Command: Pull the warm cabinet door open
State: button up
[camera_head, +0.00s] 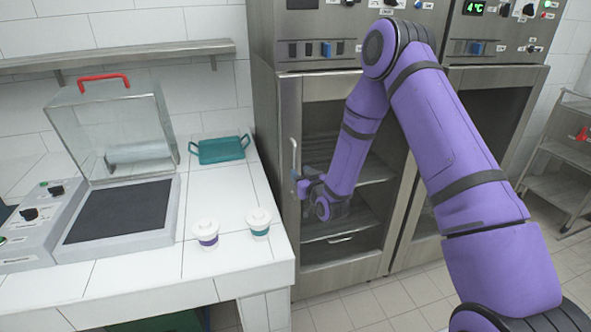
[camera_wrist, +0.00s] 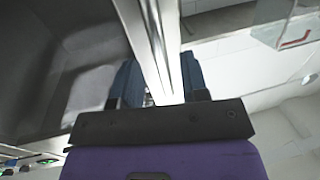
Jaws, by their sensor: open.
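The left steel cabinet has a glass-fronted door (camera_head: 327,90) with shelves showing behind it; it looks shut. Its upright handle (camera_head: 294,158) is on the door's left side. My gripper (camera_head: 299,180) is at the lower part of this handle, with my arm reaching in from the right. In the wrist view, the two blue fingers of my gripper (camera_wrist: 158,78) are apart, one on each side of the pale bar of the handle (camera_wrist: 162,40). I cannot tell whether either finger touches the bar.
The right cabinet (camera_head: 497,78) shows a 4°C display. A white-tiled counter (camera_head: 215,275) on the left holds two lidded cups (camera_head: 206,236), (camera_head: 259,224), a teal tray (camera_head: 221,150) and a glass-lidded machine (camera_head: 120,215). A shelf cart (camera_head: 560,150) stands far right. Floor before the cabinets is clear.

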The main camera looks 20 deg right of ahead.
jog(key=shift+w+a, duration=0.2)
jog(key=shift+w, duration=0.8)
jog(key=shift+w+a, duration=0.2)
jog(key=shift+w, duration=0.75)
grip_shut()
